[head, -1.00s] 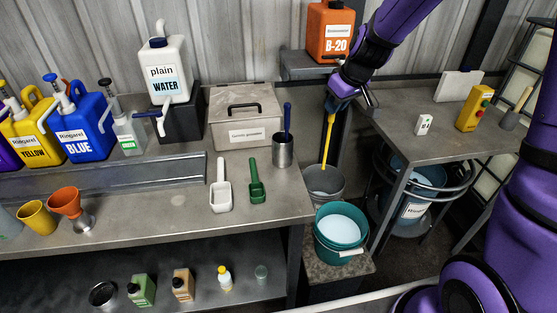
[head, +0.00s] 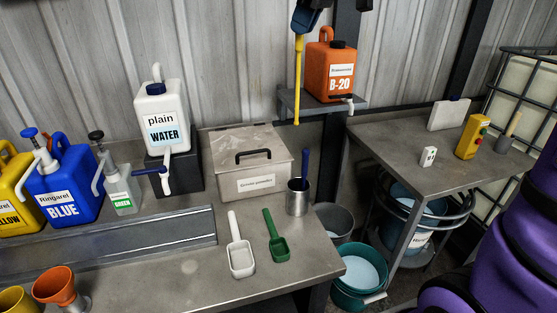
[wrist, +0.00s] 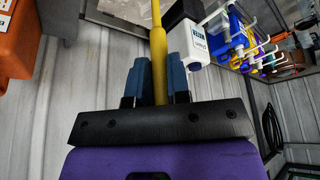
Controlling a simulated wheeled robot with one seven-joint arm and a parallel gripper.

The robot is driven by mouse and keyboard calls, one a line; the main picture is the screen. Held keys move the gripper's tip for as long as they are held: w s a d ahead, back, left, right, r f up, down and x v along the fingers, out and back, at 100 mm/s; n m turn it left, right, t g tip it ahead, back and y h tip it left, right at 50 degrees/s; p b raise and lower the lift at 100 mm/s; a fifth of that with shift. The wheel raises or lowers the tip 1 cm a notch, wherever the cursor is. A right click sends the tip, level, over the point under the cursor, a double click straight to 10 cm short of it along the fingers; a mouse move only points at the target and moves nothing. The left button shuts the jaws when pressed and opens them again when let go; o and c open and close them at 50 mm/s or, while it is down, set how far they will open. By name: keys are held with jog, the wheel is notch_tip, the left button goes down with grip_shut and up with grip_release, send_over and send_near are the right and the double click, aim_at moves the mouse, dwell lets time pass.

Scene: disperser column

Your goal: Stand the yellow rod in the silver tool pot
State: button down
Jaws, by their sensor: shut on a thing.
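The yellow rod (head: 298,85) hangs upright from my gripper (head: 307,18) at the top of the head view. Its lower end is free in the air, above the silver tool pot (head: 297,203) in the picture, clearly apart from it. My gripper is shut on the rod; in the wrist view the rod (wrist: 158,45) runs out between the two blue fingers (wrist: 158,68). The pot stands upright near the back right of the left bench, with a blue-handled tool (head: 305,168) standing in it. The rod's upper end is hidden by my gripper.
An orange B-20 can (head: 330,72) stands on a wall shelf (head: 292,104) close to the rod's right. A lidded box (head: 248,165) is left of the pot. A white scoop (head: 240,258) and a green scoop (head: 276,240) lie in front. Buckets (head: 360,275) stand below, right.

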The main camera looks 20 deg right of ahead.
notch_tip(320, 180, down, 28)
dwell(0.7)
jog(key=shift+a, duration=0.1)
jog(key=c, duration=1.2)
grip_release()
jog(key=shift+w, duration=0.1)
jog(key=shift+o, duration=0.6)
jog(key=v, duration=1.2)
jog(key=shift+r, duration=0.15)
jog(key=s+d+r+m+t+h, duration=0.1)
jog(key=s+r+m, duration=0.2)
jog(key=s, duration=0.9)
jog(key=s+d+r+m+t+h, duration=0.1)
jog(key=s+m, duration=0.5)
jog(key=s, duration=0.7)
jog(key=shift+s+d+r+h, duration=0.25)
jog(key=shift+d+r+h, duration=0.35)
jog(key=shift+r, duration=0.35)
